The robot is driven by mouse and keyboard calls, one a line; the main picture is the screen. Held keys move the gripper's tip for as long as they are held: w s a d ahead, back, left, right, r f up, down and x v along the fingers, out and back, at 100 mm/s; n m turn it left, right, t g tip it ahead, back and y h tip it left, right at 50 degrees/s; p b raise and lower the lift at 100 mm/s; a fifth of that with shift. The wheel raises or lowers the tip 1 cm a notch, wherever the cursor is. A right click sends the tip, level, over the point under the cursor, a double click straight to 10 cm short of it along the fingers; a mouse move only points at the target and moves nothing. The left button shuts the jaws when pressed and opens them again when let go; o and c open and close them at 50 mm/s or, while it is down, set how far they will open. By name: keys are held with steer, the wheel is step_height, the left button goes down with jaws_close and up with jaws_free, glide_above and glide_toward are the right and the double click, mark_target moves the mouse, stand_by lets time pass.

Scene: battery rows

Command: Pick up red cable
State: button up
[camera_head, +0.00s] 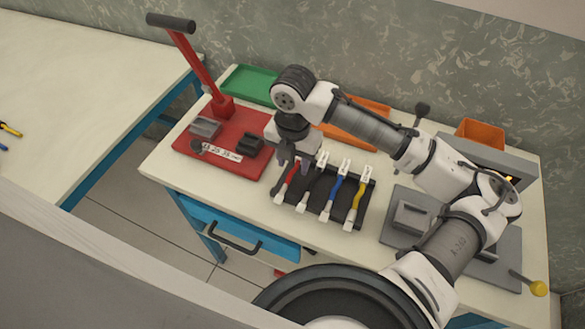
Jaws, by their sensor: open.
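The red cable (289,181) lies at the left end of a black rack (318,198) on the workbench. White connectors show at both ends of the cables. To its right in the same rack lie a black cable (308,191), a blue cable (333,193) and a yellow cable (357,199). My gripper (288,162) points down just above the upper part of the red cable. Its jaws are open and empty. It partly hides the red cable's upper end, and I cannot tell whether a finger touches it.
A red press (217,168) with a raised lever stands left of the rack. A grey fixture (408,219) stands to the right. A green tray (251,84) and orange bins (481,133) line the back. A second table (88,85) is at the left.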

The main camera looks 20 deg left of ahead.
steer(key=shift+f, duration=0.9)
steer(key=shift+c, duration=0.4)
jaws_close()
steer(key=shift+r, duration=0.2)
step_height(320, 180, up, 20)
steer(key=b, duration=0.1)
